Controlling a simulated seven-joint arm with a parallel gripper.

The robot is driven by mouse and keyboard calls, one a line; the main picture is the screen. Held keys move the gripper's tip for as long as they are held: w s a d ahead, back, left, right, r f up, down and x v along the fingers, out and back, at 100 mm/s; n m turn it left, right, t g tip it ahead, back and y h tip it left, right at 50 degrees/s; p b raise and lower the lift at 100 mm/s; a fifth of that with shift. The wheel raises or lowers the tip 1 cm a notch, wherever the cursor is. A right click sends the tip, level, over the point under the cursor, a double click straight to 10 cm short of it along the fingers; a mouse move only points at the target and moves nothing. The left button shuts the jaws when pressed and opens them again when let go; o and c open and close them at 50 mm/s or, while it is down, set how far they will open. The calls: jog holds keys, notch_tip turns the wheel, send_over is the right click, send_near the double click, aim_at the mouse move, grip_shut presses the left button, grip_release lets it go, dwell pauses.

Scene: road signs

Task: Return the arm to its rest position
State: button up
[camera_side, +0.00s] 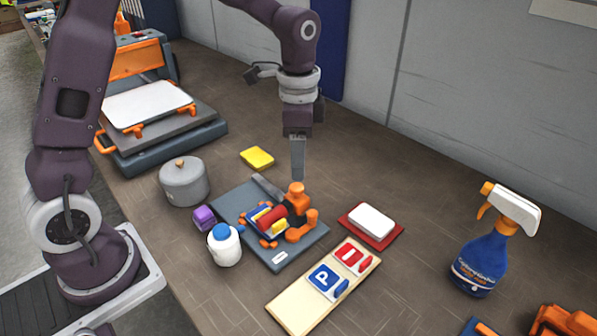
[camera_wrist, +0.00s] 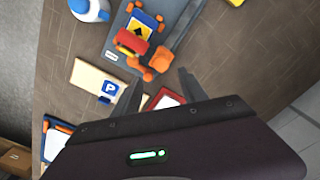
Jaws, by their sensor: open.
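My gripper (camera_side: 297,176) points straight down over the orange clamp (camera_side: 298,210) of the grey fixture plate (camera_side: 285,258). In the wrist view its two fingers (camera_wrist: 160,76) are spread apart with nothing held between them. In the side view the fingertips end close above the clamp's orange top; I cannot tell whether there is a small gap. The sign also shows in the wrist view (camera_wrist: 140,24).
A wooden board (camera_side: 291,308) holds a blue parking sign (camera_side: 326,281) and a red sign (camera_side: 352,257). Around the fixture stand a white bottle (camera_side: 225,248), purple block (camera_side: 204,217), grey pot (camera_side: 184,184), red-and-white pad (camera_side: 371,221) and yellow sponge (camera_side: 257,158). A spray bottle (camera_side: 481,261) stands right.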

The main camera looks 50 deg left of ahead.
jog(key=shift+r, duration=0.35)
jog(key=s+r+n+t, duration=0.2)
jog(key=s+r+n, duration=0.2)
jog(key=s+r, duration=0.5)
jog(key=s+a+r+n+t, duration=0.1)
jog(key=s+n+t, duration=0.2)
jog(key=s, duration=1.1)
jog(key=shift+r+n+t, duration=0.3)
jog(key=shift+r+n, duration=0.05)
jog(key=shift+n, duration=0.65)
